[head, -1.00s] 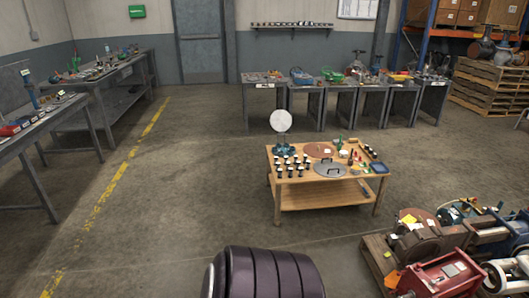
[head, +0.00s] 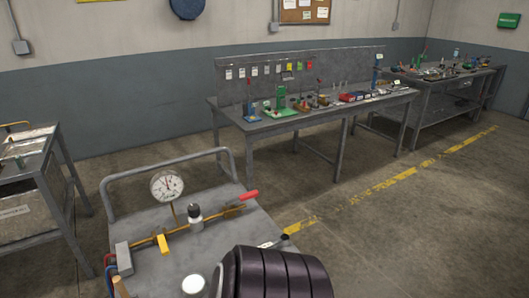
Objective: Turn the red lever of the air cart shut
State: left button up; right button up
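The air cart (head: 205,250) stands close in front of me at the lower left, with a grey top and a tube handle at its back. A brass pipe runs across the top. The red lever (head: 249,196) sits at the pipe's right end and points up to the right. A yellow lever (head: 162,243) is at the pipe's left part. A round white pressure gauge (head: 167,185) stands on the pipe. The cart's lower right is hidden behind a dark ribbed part. Neither gripper is in view.
A grey workbench (head: 300,122) with small tools and a tag board stands behind the cart at the wall. Another bench (head: 440,79) is farther right. A grey shelf cart (head: 30,205) is at the left. The floor at the right is clear, with a yellow line (head: 405,174).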

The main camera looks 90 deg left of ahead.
aim_at(250, 194)
jog(key=u, duration=2.95)
